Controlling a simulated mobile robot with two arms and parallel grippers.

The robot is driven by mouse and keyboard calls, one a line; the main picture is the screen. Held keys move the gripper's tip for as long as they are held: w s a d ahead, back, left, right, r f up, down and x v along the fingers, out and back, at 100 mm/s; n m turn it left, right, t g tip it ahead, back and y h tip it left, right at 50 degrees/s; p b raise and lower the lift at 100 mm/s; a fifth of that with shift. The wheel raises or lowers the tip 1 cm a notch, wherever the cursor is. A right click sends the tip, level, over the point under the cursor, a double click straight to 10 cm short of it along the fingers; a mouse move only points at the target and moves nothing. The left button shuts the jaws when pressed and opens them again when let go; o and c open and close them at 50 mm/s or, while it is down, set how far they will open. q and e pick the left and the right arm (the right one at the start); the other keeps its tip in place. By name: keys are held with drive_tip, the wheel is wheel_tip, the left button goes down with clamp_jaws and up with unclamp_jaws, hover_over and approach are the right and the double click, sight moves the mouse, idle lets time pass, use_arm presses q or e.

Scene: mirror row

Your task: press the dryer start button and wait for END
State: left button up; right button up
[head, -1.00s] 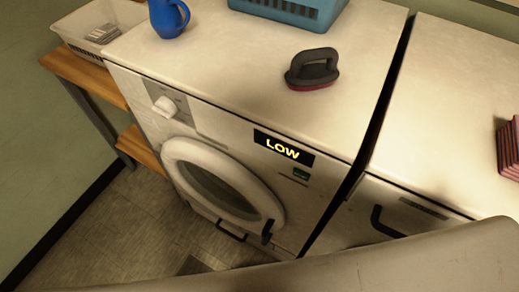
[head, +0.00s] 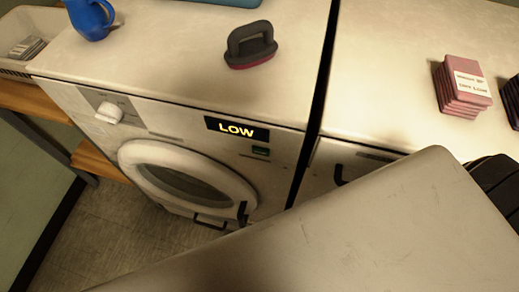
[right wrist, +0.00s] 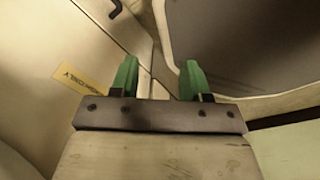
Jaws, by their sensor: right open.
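The dryer (head: 75,98) is the white front-loading machine on the left in the head view. The round door (head: 144,153) looks shut. My right gripper (right wrist: 157,80) shows two green fingers standing apart with nothing between them in the right wrist view. In the head view a pale arm link of mine covers the lower right, and no gripper fingers show. My left gripper is out of view.
On the dryer stand a dark-handled brush (head: 251,48) and a blue jug (head: 88,17). A white knob (head: 109,113) is on its front left. A second machine on the right bears a pink stack (head: 463,88). A yellow label (right wrist: 83,78) shows in the right wrist view.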

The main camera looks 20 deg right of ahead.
clamp_jaws()
idle(1.5)
